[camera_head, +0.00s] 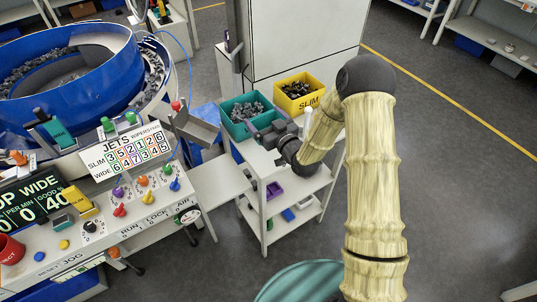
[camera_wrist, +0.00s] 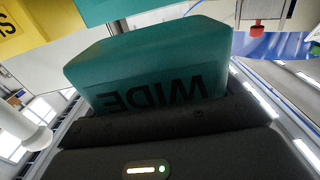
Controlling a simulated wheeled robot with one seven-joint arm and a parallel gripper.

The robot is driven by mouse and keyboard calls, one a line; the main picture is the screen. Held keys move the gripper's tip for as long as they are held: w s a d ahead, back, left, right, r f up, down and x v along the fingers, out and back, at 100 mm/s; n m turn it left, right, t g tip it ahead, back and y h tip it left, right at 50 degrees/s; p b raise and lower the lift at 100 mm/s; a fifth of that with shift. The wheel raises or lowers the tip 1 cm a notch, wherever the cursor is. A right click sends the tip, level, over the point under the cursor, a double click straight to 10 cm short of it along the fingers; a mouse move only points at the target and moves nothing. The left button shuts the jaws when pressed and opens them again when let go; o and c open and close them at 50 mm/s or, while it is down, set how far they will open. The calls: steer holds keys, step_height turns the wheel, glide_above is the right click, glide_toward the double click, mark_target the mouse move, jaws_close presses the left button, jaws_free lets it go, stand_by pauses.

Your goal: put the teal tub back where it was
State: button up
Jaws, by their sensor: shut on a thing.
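The teal tub (camera_head: 239,108) is full of grey parts and sits at the top of the white shelf cart, left of a yellow tub. My gripper (camera_head: 277,138) is at its near side, shut on it. In the wrist view the tub's teal wall (camera_wrist: 150,65) fills the middle, with the word WIDE upside down. My gripper's dark body (camera_wrist: 165,135) covers the lower part, and its fingertips are hidden there. I cannot tell whether the tub rests on the cart top or is held just above it.
The yellow tub (camera_head: 299,94), marked SLIM and holding dark parts, stands close to the right. The white cart (camera_head: 290,187) has lower shelves with small bins. A blue bowl feeder (camera_head: 75,110) and a control panel (camera_head: 130,200) stand left. A tall grey cabinet (camera_head: 297,40) is behind.

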steer(key=shift+f+p, duration=0.35)
steer(key=shift+f, duration=2.55)
steer(key=shift+f+p, duration=0.3)
steer(key=shift+f, duration=1.75)
steer(key=shift+f, duration=0.1)
steer(key=shift+f, duration=0.15)
steer(key=o, duration=0.7)
steer(key=shift+r, duration=0.25)
